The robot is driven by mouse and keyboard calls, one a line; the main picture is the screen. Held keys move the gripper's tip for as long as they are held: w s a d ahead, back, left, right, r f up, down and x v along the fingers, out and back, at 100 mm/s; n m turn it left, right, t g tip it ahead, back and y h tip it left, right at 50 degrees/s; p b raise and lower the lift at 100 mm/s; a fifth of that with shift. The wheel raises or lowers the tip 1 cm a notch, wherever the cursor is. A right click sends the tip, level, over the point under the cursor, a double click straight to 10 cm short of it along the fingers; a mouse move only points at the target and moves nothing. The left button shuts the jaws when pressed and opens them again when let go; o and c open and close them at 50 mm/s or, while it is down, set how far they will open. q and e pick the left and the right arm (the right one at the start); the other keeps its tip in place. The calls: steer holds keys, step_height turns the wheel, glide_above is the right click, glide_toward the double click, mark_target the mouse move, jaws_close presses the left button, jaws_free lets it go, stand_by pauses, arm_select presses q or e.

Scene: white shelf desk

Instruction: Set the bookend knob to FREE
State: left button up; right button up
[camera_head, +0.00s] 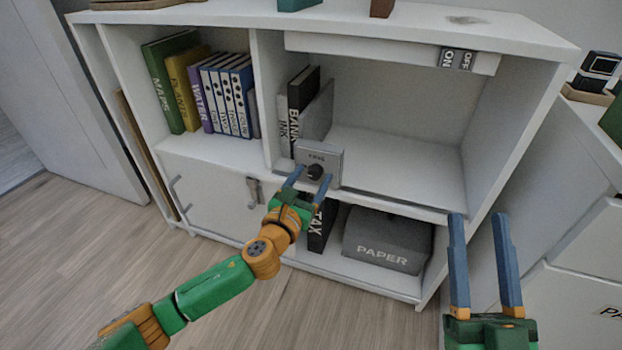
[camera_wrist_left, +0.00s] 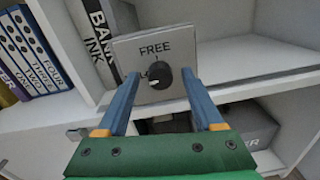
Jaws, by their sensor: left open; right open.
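The grey bookend (camera_head: 332,158) stands at the front edge of the middle shelf, beside the books. Its plate (camera_wrist_left: 124,51) reads FREE above the knob; a second label beside the knob is mostly covered. The black knob (camera_wrist_left: 160,79) has a white mark on its left side, pointing left and slightly down, not up at FREE. The knob also shows in the head view (camera_head: 315,171). My left gripper (camera_head: 311,175) is open, its blue fingers on either side of the knob; contact cannot be told. My right gripper (camera_head: 478,218) is open and empty at the right.
Black and white books (camera_head: 303,90) lean beside the bookend. Below are a TAX binder (camera_head: 321,228) and a grey PAPER box (camera_head: 387,242). An ON/OFF switch panel (camera_head: 458,59) sits under the desk top. The middle shelf is clear right of the bookend.

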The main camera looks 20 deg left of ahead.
arm_select(q)
jaws_close()
